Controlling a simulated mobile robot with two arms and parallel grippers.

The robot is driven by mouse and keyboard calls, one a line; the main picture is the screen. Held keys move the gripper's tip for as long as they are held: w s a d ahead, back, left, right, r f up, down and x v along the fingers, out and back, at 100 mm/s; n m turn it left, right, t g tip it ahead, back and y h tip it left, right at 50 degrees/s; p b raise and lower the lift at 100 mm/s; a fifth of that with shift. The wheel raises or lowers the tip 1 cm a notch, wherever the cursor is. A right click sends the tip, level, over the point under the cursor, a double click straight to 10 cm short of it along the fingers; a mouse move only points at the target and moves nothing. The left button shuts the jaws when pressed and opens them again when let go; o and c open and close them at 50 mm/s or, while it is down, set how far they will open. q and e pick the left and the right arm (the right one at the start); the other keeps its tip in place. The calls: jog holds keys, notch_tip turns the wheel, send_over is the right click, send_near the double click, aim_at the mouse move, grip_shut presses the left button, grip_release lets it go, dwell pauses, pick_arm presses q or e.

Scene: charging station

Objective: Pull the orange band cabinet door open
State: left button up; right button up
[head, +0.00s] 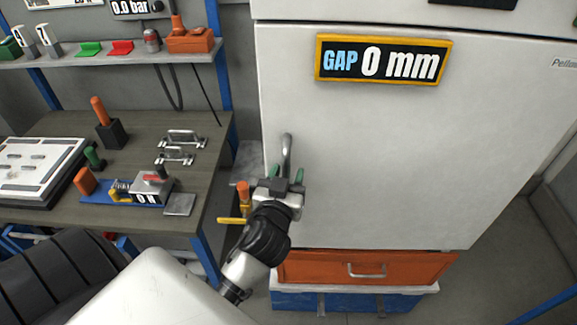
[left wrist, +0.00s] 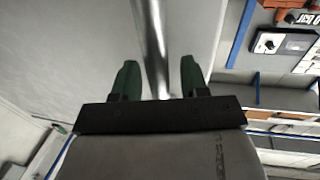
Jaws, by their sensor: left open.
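The white cabinet door (head: 400,160) is shut, flush in its frame, with a sign (head: 382,60) reading "GAP 0 mm". An orange band (head: 368,268) with a small handle runs below the door. A vertical metal bar handle (head: 287,146) stands at the door's left edge. My left gripper (head: 284,176) is at the lower part of this handle, its green fingers open. In the left wrist view the bar handle (left wrist: 152,40) passes between the two open fingertips (left wrist: 159,66), with room on both sides. My right gripper is not in view.
A workbench (head: 60,125) with tools and a blue-based fixture (head: 125,190) stands left of the cabinet, close to my left arm. A shelf (head: 100,58) hangs above it. A blue base (head: 345,301) lies under the orange band. Floor shows right of the cabinet.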

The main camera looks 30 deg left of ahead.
pick_arm(q)
jog(key=shift+w+a, duration=0.2)
jog(key=shift+w, duration=0.3)
grip_shut()
jog(key=shift+s+f, duration=0.1)
jog(key=shift+f, duration=0.05)
